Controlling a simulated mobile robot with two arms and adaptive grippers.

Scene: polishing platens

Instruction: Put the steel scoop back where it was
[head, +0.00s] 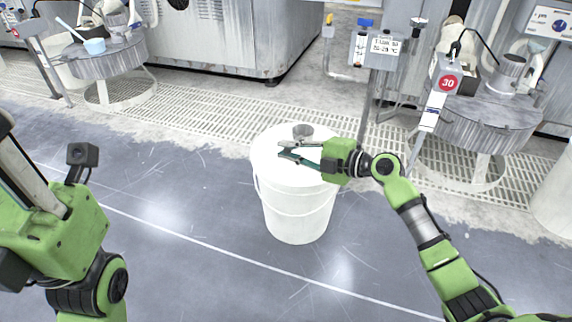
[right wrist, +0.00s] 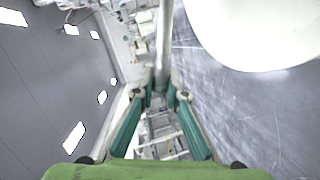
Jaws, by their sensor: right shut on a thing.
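The steel scoop's small grey cup (head: 303,131) shows over the top of a white bucket (head: 298,205) in the head view. My right gripper (head: 281,149) is over the bucket's top, reaching in from the right. In the right wrist view its fingers (right wrist: 161,92) are closed on the scoop's steel handle (right wrist: 162,45), which runs up out of the frame. I cannot tell whether the scoop touches the bucket. My left gripper (head: 35,185) is at the left edge, away from the bucket; its fingertips are not clearly visible.
A round grey platen table (head: 485,122) with a red "30" sign (head: 448,83) stands at the right. Another round table (head: 105,62) at the upper left bears a light blue bowl (head: 94,46). A floor grating (head: 215,107) runs behind the bucket. The floor around the bucket is clear.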

